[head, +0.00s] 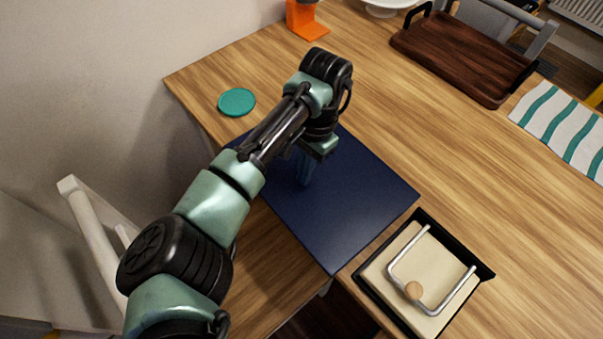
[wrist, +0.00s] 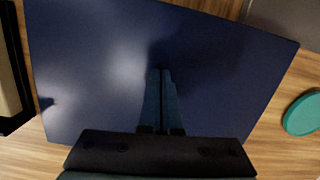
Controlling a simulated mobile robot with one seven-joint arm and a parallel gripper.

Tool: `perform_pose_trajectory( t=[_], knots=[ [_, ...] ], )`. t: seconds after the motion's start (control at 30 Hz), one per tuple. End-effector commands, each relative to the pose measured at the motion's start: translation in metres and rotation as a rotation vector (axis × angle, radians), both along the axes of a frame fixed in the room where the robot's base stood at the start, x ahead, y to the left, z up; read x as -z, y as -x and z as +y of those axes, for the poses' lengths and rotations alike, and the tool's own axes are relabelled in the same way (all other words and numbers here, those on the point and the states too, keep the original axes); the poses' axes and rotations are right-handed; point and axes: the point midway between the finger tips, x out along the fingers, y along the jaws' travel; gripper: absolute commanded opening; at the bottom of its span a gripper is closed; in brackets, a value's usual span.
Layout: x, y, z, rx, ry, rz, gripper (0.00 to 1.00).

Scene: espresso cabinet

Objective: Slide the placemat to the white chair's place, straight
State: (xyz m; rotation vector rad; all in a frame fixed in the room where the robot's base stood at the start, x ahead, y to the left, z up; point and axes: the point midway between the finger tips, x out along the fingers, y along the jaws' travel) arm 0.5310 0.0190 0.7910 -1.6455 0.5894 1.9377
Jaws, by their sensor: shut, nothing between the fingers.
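The placemat (head: 365,205) is a plain dark blue rectangle lying flat on the wooden table, close to the table edge on the chair's side. It fills most of the wrist view (wrist: 90,60), turned slightly in the picture. My gripper (head: 305,180) points down over the mat, fingers shut and empty. The closed fingertips also show in the wrist view (wrist: 162,72), against the mat; I cannot tell whether they press on it. The white chair (head: 92,230) stands at the lower left, partly hidden by my arm. My arm hides the mat's left part in the head view.
A teal coaster (head: 237,102) lies beyond the mat. A black-rimmed tray (head: 375,290) with a cream inside and metal handle stands close to the mat's right corner. A dark wooden tray (head: 460,50), a striped cloth (head: 560,125) and an orange object (head: 305,20) are farther off. The table's middle is clear.

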Motion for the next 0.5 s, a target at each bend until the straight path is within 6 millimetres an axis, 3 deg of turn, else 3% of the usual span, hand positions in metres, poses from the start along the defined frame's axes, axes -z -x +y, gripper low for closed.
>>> perform_pose_trajectory(
  t=[0.2, 0.5],
  knots=[
    [0.005, -0.013, -0.019, 0.006, 0.006, 0.007, 0.00],
    [0.008, -0.016, -0.022, 0.006, 0.006, 0.010, 0.00]
  ],
)
